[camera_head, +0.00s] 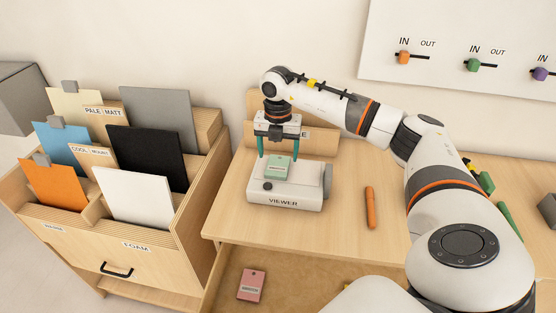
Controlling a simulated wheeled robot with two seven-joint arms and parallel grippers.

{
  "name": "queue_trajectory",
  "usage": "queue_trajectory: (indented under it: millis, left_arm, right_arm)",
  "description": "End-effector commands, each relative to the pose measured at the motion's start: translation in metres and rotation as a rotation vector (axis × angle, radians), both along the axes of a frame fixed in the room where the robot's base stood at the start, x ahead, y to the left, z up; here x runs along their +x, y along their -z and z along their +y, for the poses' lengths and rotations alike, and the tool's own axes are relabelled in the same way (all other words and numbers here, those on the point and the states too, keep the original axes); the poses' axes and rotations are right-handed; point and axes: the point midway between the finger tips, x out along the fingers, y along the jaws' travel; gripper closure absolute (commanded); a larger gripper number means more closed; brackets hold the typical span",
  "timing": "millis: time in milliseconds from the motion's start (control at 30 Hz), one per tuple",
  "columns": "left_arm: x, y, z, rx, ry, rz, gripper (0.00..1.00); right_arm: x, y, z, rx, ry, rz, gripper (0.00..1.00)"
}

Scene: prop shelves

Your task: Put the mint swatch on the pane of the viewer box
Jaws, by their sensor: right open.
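The mint swatch (278,167) is a small green card with a pale label. It lies on top of the viewer box (285,199), a white box marked VIEWER with a dark knob on its front. The pane under the swatch is mostly hidden by it. My right gripper (278,156) points down over the box, its two teal fingers apart on either side of the swatch. I cannot tell whether the fingers touch it. My left gripper is not in view.
A pink swatch (251,286) lies in the open drawer below the tabletop. An orange marker (370,207) lies right of the viewer. A wooden rack (205,190) of coloured boards stands at left. A wall panel (470,45) with sliders hangs behind. Bare tabletop shows around the marker.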

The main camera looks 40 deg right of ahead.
Motion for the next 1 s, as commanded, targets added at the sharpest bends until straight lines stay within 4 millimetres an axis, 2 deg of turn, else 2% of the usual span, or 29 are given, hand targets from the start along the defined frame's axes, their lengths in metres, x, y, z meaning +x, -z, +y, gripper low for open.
queue_trajectory:
  millis: [200, 400, 600, 1000]
  left_arm:
    - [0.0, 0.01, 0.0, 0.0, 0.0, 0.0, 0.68]
    - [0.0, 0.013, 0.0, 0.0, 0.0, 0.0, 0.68]
    - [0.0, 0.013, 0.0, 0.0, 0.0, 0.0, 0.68]
    - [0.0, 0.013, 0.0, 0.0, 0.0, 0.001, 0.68]
  right_arm:
    - [0.001, -0.049, 0.0, 0.001, -0.001, -0.007, 0.25]
    - [0.001, -0.078, 0.0, 0.001, 0.0, -0.003, 0.25]
    - [0.0, -0.086, 0.0, 0.001, 0.0, -0.001, 0.25]
    - [0.0, -0.086, 0.0, 0.001, -0.001, -0.001, 0.25]
